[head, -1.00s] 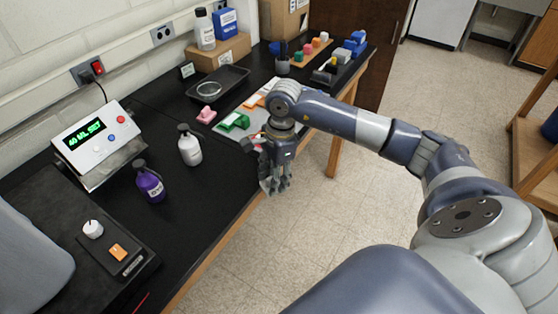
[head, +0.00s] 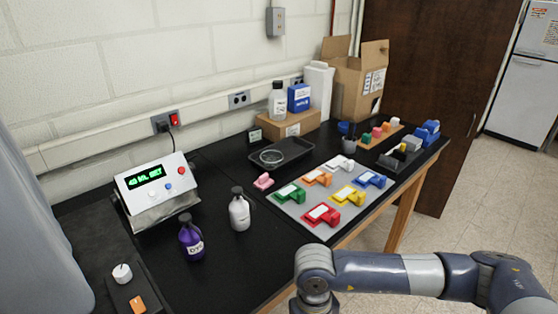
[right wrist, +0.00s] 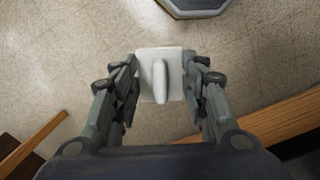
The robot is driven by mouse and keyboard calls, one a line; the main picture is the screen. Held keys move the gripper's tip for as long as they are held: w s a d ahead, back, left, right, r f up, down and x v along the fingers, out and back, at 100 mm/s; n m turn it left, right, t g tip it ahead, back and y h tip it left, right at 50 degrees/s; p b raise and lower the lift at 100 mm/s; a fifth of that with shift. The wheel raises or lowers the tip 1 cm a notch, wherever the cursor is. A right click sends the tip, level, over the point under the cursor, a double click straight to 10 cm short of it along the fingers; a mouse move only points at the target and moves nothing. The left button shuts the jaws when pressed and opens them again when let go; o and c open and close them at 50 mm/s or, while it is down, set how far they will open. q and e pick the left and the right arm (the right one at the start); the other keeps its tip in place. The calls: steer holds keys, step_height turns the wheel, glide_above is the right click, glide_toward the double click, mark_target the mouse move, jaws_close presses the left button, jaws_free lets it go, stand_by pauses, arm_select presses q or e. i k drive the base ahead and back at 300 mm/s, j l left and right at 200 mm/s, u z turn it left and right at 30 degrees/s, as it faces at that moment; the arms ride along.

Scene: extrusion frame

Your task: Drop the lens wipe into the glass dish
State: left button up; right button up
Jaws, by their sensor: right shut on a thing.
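The lens wipe (right wrist: 148,62), a white square piece with a raised ridge, is between the fingers of my right gripper (right wrist: 161,80) in the right wrist view. The gripper is shut on it, above the floor. In the head view my right arm enters from the right, and its gripper is below the picture. The glass dish (head: 271,157), round and clear, sits in the dark tray (head: 298,145) at the back of the black bench, well away from my right arm. My left gripper is not in view.
A grey mat (head: 289,207) with several coloured blocks lies right of the dish. A pink block (head: 263,181), white bottle (head: 239,212) and purple bottle (head: 191,240) stand on the bench. Boxes (head: 291,132) are behind the tray.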

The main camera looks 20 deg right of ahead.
mark_target(272, 159)
steer(key=i+l, duration=0.1)
steer(key=l, duration=0.4)
steer(key=i+l, duration=0.1)
steer(key=l, duration=0.4)
steer(key=i+l, duration=0.1)
steer(key=l, duration=0.85)
steer(key=i+l+u, duration=0.1)
steer(key=l+u, duration=0.25)
steer(key=l, duration=0.35)
steer(key=l+u, duration=0.3)
steer(key=l, duration=0.45)
